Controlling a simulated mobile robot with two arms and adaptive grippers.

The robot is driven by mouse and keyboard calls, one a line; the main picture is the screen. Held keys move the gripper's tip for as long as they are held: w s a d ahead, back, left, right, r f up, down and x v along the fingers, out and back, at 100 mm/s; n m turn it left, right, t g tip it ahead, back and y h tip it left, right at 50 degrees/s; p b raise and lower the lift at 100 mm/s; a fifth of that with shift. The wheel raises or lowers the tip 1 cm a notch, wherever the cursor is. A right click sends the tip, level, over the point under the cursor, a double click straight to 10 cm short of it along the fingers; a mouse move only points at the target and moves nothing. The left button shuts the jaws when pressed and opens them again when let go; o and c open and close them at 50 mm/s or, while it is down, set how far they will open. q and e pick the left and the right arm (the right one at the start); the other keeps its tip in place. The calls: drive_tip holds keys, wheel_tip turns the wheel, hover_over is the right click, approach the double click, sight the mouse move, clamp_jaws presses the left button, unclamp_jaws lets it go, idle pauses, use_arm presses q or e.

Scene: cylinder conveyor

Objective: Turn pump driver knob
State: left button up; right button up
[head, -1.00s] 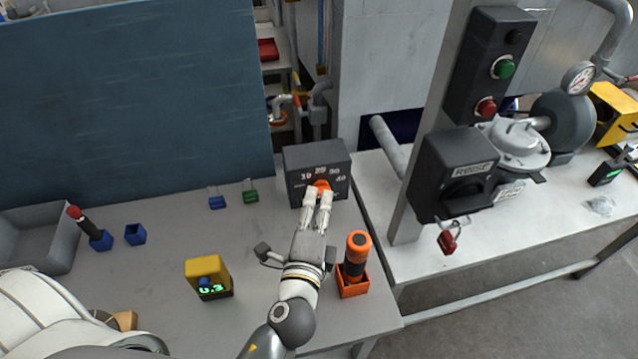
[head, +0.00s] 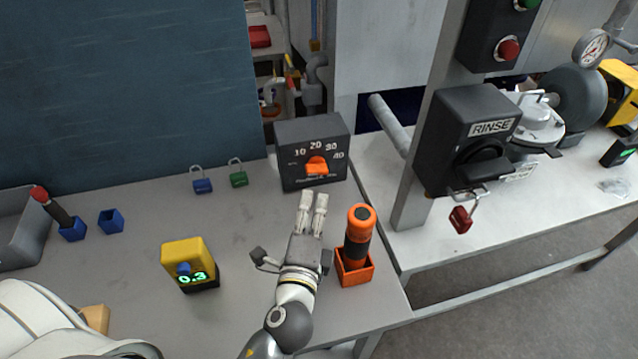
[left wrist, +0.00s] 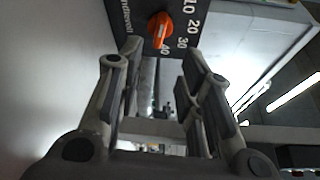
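The pump driver is a dark grey box (head: 290,188) at the back of the table, with a dial printed 10, 20, 30 and 40. Its orange knob (head: 317,166) sits below the numbers. I cannot read its exact setting. The knob also shows at the top of the left wrist view (left wrist: 160,30). My left gripper (head: 312,197) is in front of the box, just short of the knob and apart from it. Its fingers stand apart with nothing between them, as the left wrist view (left wrist: 160,63) shows. My right gripper is not in view.
An orange and black cylinder stands in an orange holder (head: 355,272) close right of my left gripper. A yellow meter (head: 188,252) reading 0.3 stands left. Blue (head: 202,186) and green (head: 238,179) padlocks lie behind. A post with a RINSE switch (head: 465,140) stands right.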

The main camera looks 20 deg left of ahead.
sight(319, 174)
use_arm(q)
drive_tip(key=shift+w+a, duration=0.15)
drive_tip(key=shift+w, duration=0.4)
drive_tip(key=p+x, duration=0.2)
drive_tip(key=x, duration=0.6)
drive_tip(key=shift+w+p, duration=0.35)
drive_tip(key=shift+w, duration=0.05)
drive_tip(key=shift+w+a+f, duration=0.15)
drive_tip(key=shift+w, duration=0.35)
clamp_jaws()
